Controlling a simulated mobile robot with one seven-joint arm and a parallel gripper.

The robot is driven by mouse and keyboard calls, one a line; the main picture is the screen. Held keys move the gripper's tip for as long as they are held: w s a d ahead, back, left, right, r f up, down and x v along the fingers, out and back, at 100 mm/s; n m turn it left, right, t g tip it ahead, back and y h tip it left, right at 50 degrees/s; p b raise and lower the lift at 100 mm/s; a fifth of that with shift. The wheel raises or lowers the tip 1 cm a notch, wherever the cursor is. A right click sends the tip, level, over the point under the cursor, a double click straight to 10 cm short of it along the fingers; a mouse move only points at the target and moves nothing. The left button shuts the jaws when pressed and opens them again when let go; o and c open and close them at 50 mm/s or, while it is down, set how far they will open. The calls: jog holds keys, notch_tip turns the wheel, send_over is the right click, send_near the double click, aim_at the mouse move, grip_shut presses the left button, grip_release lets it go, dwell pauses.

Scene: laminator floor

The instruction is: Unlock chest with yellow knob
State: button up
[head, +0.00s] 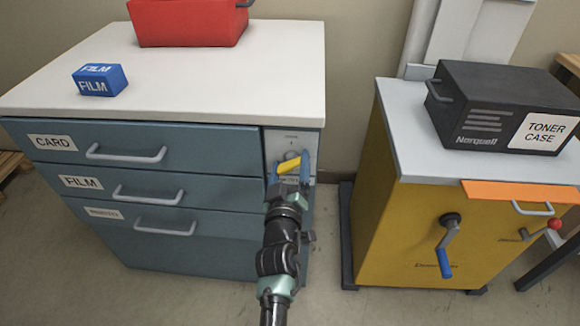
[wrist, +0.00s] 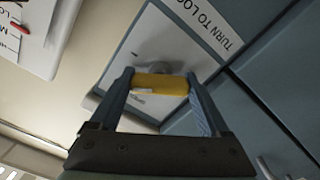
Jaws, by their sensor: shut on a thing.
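The chest (head: 180,222) is a blue-grey drawer cabinet with a white top. Its drawers, labelled CARD and FILM plus a lower one, look shut. The yellow knob (head: 288,166) sits on a light lock plate (head: 304,138) at the chest's upper right front. In the wrist view the knob (wrist: 160,84) lies between the two fingers, in front of the plate (wrist: 190,38) with a label reading "TURN TO LO...". My gripper (wrist: 160,90) is shut on the knob; it also shows in the head view (head: 289,172). The fingers hide part of the knob and plate.
A red bin (head: 188,22) and a blue FILM box (head: 100,80) are on the chest top. At right stands a yellow cabinet (head: 385,215) with a blue-handled crank (head: 446,246) and a black toner case (head: 495,110). Bare floor lies between the cabinets.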

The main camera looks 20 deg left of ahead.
jog(key=n, duration=0.5)
jog(key=shift+n, duration=0.3)
jog(key=n, duration=0.5)
jog(key=shift+f+n, duration=0.1)
jog(key=shift+n, duration=0.2)
jog(key=o, duration=1.2)
jog(key=shift+s, duration=0.1)
jog(key=p+v, duration=0.3)
jog(key=v, duration=0.9)
jog(key=shift+s+d, duration=0.2)
jog(key=shift+s, duration=0.2)
